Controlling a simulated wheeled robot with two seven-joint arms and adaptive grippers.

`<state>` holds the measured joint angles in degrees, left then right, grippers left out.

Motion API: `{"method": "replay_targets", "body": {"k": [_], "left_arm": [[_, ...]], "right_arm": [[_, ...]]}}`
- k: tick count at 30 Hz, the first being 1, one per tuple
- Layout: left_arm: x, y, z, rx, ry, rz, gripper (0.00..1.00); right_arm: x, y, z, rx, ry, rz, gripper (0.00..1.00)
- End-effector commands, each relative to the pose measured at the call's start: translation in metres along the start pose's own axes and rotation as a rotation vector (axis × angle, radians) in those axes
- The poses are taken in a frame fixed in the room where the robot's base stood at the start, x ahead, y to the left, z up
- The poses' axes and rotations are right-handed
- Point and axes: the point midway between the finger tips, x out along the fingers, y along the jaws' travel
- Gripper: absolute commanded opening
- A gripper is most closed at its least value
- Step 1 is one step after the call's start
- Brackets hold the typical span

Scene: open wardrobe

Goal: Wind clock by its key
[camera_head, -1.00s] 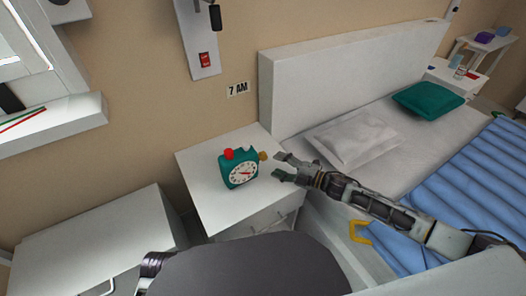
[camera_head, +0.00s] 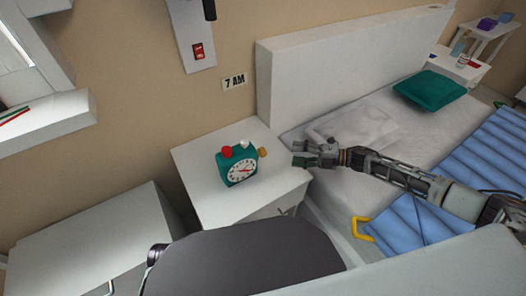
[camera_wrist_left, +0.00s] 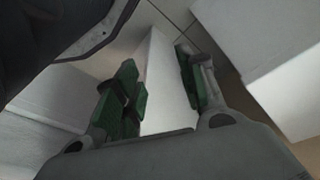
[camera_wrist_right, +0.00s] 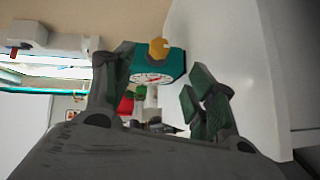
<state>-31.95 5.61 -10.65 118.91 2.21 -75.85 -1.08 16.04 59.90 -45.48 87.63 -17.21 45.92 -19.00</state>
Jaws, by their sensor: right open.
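A teal alarm clock (camera_head: 238,170) with a white dial and a red knob on top stands on the white nightstand (camera_head: 205,195). A gold-brown key (camera_head: 263,152) sticks out of its right side; it also shows in the right wrist view (camera_wrist_right: 158,48), in front of the teal case. My right gripper (camera_head: 298,155) is open and empty, a short gap to the right of the key. In the right wrist view its fingers are spread, with the clock beyond them. My left gripper (camera_wrist_left: 160,85) is open and empty in the left wrist view, low beside white furniture; its fingers are not visible in the head view.
The bed with its white headboard (camera_head: 345,55) and grey pillow (camera_head: 355,135) lies right of the nightstand, under my right arm. A white cabinet (camera_head: 90,240) stands at left.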

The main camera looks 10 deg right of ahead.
Motion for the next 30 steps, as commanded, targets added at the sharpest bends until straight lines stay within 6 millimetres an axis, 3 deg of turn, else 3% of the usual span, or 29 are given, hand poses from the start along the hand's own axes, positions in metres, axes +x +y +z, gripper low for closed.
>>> {"method": "replay_targets", "body": {"k": [11, 30], "left_arm": [[-0.002, 0.000, -0.002, 0.000, 0.007, 0.001, 0.40], [-0.013, 0.004, -0.003, 0.001, 0.025, 0.011, 0.40]], "right_arm": [[0.021, 0.000, 0.000, 0.000, 0.000, 0.002, 0.56], [0.104, 0.000, 0.000, -0.001, 0.000, 0.002, 0.56]]}}
